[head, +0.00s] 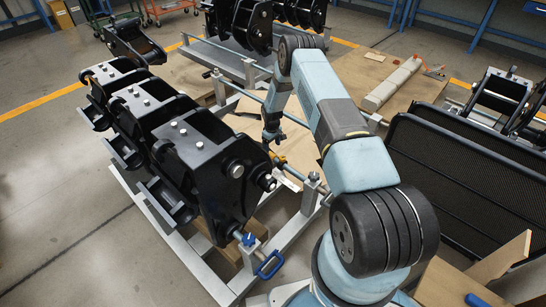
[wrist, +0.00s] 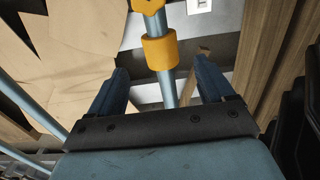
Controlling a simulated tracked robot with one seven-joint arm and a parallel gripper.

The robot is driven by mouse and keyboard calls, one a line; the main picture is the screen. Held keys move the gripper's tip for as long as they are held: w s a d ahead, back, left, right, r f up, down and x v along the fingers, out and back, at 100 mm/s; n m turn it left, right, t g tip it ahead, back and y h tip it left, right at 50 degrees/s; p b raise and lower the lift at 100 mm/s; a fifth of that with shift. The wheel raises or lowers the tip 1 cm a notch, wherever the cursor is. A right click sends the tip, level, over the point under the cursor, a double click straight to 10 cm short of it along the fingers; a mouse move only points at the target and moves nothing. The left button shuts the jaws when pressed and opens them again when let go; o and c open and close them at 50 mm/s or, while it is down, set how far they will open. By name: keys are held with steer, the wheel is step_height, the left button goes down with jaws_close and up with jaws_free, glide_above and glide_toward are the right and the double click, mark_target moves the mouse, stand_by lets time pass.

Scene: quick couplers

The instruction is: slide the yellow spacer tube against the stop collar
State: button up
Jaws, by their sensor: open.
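The yellow spacer tube (wrist: 160,51) sits around a light blue-grey rod (wrist: 155,24) in the wrist view. A second yellow piece (wrist: 147,5) is on the same rod, cut off by the top edge, with a short stretch of bare rod between them. I cannot tell whether it is the stop collar. My gripper (wrist: 163,92) is open, its two dark blue fingers on either side of the rod, just short of the tube and not touching it. In the head view my gripper (head: 272,136) is above the rod, near small yellow parts (head: 278,161).
Large black couplers (head: 205,165) stand on a pale metal frame (head: 170,240) left of my arm. A black mesh panel (head: 470,180) is on the right. In the wrist view, wooden boards (wrist: 275,50) lie right of the rod and a brown sheet (wrist: 75,40) lies left.

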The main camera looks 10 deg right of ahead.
mark_target(277, 159)
steer(key=shift+f, duration=4)
steer(key=shift+c, duration=0.3)
steer(key=shift+d, duration=0.1)
steer(key=c, duration=1.4)
steer(key=s+d, duration=0.2)
steer(key=shift+s+d+r, duration=0.1)
steer(key=shift+s+d, duration=0.25)
steer(key=shift+s, duration=0.05)
steer(key=shift+c, duration=0.2)
steer(key=shift+s+a, duration=0.1)
steer(key=shift+a, duration=0.3)
steer(key=o, duration=1.5)
steer(key=shift+d+r, duration=0.1)
steer(key=shift+r, duration=3.75)
